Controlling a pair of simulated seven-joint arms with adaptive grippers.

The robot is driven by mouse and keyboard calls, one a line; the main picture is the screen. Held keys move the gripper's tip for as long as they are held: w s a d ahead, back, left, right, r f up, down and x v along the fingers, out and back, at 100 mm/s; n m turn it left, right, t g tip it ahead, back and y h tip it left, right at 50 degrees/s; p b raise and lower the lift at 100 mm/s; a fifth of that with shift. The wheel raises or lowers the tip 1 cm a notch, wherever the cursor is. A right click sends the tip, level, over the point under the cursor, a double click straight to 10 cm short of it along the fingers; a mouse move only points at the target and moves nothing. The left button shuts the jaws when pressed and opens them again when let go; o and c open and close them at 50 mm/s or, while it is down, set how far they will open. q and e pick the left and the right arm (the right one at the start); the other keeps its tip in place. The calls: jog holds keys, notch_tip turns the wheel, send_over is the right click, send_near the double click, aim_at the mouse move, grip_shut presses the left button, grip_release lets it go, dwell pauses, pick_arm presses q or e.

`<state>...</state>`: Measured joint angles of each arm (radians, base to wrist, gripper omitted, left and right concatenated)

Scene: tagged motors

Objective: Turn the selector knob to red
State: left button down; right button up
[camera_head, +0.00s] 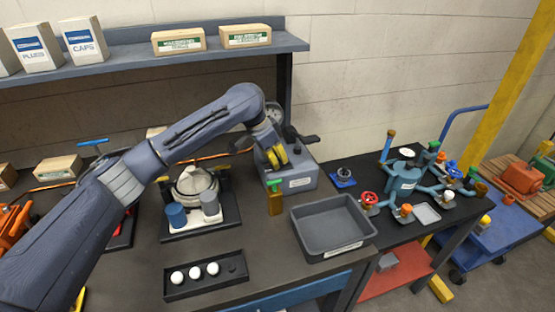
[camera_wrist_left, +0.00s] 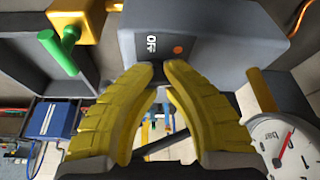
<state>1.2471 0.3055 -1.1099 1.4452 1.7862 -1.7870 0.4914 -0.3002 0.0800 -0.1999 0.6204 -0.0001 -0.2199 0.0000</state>
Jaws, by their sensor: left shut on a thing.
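The grey control box (camera_head: 292,182) stands on the bench at the centre of the head view. In the left wrist view its face (camera_wrist_left: 225,22) carries an "OFF" mark and an orange-red dot. My left gripper (camera_head: 275,157) reaches over the box from the left. In the left wrist view the yellow fingertips (camera_wrist_left: 159,68) are shut on a small dark piece between them, which appears to be the selector knob; it sits just below the "OFF" mark and the dot. The fingers hide most of it, so I cannot tell its pointing direction. My right gripper is not in view.
A yellow block with a green top (camera_head: 275,199) stands in front of the box, beside a grey bin (camera_head: 317,238). A round gauge (camera_wrist_left: 287,145) is close to my fingers. Blue pipework with coloured valves (camera_head: 404,180) stands at the right. A tray with white balls (camera_head: 230,283) lies in front.

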pick_arm(q)
jog(key=shift+w+r, duration=0.1)
jog(key=shift+r, duration=0.1)
jog(key=shift+d+m+g+h, duration=0.2)
jog(key=shift+m+g+h, duration=0.1)
jog(key=shift+m, duration=0.7)
jog(key=c, duration=1.2)
grip_release()
jog(key=shift+s+d, duration=0.15)
jog(key=shift+s, duration=0.05)
jog(key=shift+o, duration=1.4)
jog(key=shift+w+f, duration=0.1)
jog(key=shift+a+r, duration=0.4)
jog(key=shift+r, duration=0.05)
jog(key=v, duration=1.1)
